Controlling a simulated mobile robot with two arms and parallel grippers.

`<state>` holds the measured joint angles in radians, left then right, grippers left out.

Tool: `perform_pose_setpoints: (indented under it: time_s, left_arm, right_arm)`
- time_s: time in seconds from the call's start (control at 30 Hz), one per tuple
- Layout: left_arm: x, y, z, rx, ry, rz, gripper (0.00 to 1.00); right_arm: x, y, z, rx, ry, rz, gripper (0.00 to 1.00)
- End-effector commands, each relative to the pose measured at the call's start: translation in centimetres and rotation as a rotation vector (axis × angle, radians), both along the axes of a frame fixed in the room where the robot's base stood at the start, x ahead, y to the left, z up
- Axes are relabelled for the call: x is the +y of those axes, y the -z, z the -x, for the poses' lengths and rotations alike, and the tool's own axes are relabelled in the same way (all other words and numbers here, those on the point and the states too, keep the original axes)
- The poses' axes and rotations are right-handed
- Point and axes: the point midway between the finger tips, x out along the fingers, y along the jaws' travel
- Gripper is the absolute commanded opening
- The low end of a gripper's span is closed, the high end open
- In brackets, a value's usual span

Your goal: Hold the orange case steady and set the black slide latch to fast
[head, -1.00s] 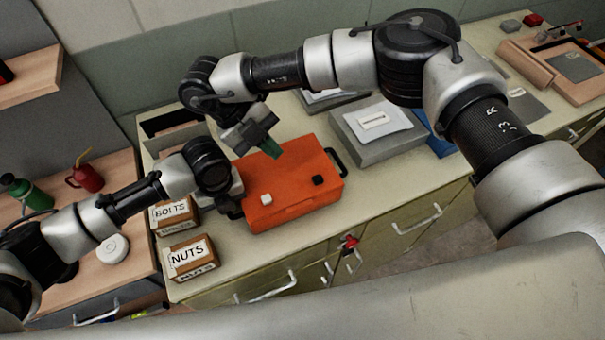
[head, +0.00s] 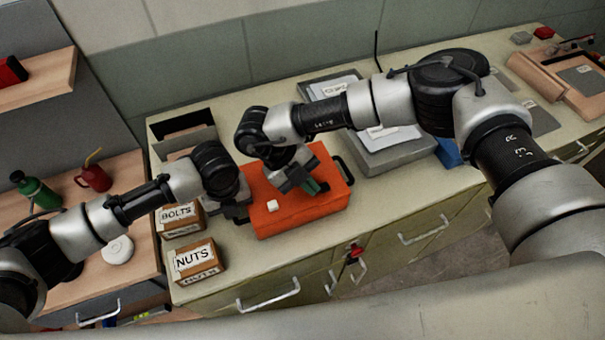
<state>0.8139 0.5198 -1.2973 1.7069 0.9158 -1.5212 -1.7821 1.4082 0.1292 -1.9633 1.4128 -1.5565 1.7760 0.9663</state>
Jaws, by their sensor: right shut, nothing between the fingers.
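The orange case (head: 300,216) lies on the workbench with a black handle (head: 344,170) on its right side. The black slide latch is hidden behind my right gripper. My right gripper (head: 318,190) is shut and empty, over the right part of the case top; I cannot tell whether it touches. My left gripper (head: 238,210) is at the left side of the case, and its fingers are largely hidden, so its jaws cannot be read.
Boxes labelled BOLTS (head: 179,219) and NUTS (head: 196,261) stand left of the case. A grey box (head: 400,153) stands behind right. A green bottle (head: 38,190) and red can (head: 93,178) stand on the left bench.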

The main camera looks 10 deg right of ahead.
Motion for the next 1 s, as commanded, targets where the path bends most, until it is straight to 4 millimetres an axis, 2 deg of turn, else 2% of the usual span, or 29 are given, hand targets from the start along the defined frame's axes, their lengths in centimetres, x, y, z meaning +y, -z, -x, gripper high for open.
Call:
perform_pose_setpoints:
  time_s: [0.3,0.53,0.83,1.0]
  left_arm:
    - [0.0,-0.1,-0.1,-0.002,0.0,0.001,0.0]
    - [0.0,-0.1,-0.1,-0.002,-0.001,0.0,0.0]
    - [0.1,0.0,-0.1,-0.001,-0.001,-0.002,0.0]
    - [0.1,0.0,-0.1,0.0,-0.001,-0.003,0.0]
  right_arm:
    - [-0.1,0.0,0.0,0.0,0.0,0.0,0.0]
    - [-2.2,0.0,-0.6,-0.001,0.001,0.001,0.0]
    - [-2.2,0.0,-0.6,-0.002,0.0,0.003,0.0]
    - [-1.2,-1.4,-1.1,-0.004,0.0,0.0,0.0]
